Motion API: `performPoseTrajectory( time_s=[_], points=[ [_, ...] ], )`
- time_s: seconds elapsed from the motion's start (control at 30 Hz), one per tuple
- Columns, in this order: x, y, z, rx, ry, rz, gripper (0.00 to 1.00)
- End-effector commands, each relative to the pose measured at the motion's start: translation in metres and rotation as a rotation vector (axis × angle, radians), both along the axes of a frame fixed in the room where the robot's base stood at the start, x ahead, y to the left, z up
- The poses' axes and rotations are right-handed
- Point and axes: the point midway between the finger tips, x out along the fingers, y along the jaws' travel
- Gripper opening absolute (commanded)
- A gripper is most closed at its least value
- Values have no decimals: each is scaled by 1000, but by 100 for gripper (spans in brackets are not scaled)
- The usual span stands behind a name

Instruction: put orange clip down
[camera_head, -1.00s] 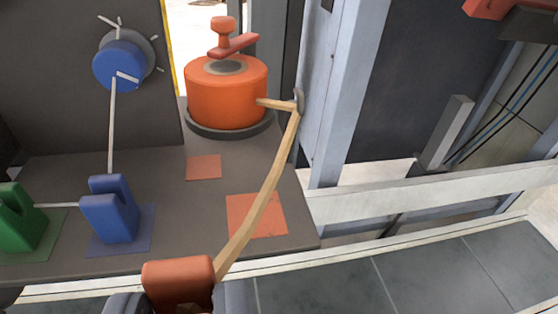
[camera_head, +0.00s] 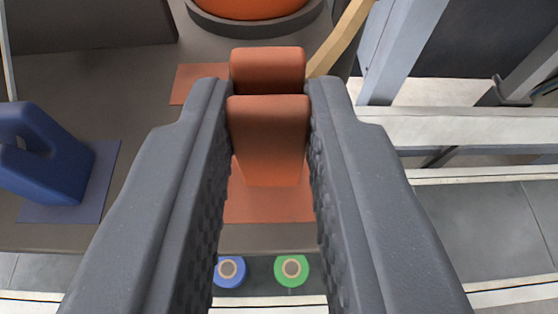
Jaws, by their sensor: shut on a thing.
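My gripper (camera_head: 268,98) is shut on the orange clip (camera_head: 268,140), with one finger on each side of it. The clip appears over the larger orange square (camera_head: 265,205) on the dark bench top; I cannot tell whether it touches the surface. A tan strap (camera_head: 342,38) runs from behind the clip toward the upper right. The orange drum (camera_head: 250,6) shows only its lower part at the top edge. My fingers hide part of the bench around the clip.
A blue clip (camera_head: 45,155) stands on a blue square (camera_head: 90,195) at the left. A smaller orange square (camera_head: 196,82) lies behind the held clip. A blue button (camera_head: 229,270) and a green button (camera_head: 291,269) sit below the bench's front edge. A pale rail (camera_head: 470,128) runs at the right.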

Motion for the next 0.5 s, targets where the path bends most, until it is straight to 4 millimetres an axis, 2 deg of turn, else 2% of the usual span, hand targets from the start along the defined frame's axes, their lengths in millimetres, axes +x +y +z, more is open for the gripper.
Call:
performPoseTrajectory(
  time_s=[0.1,0.47,0.5],
  points=[
    [-1,0,-14,0,2,0,0],
    [0,0,-18,0,0,0,0],
    [0,0,-18,0,0,0,24]
  ],
)
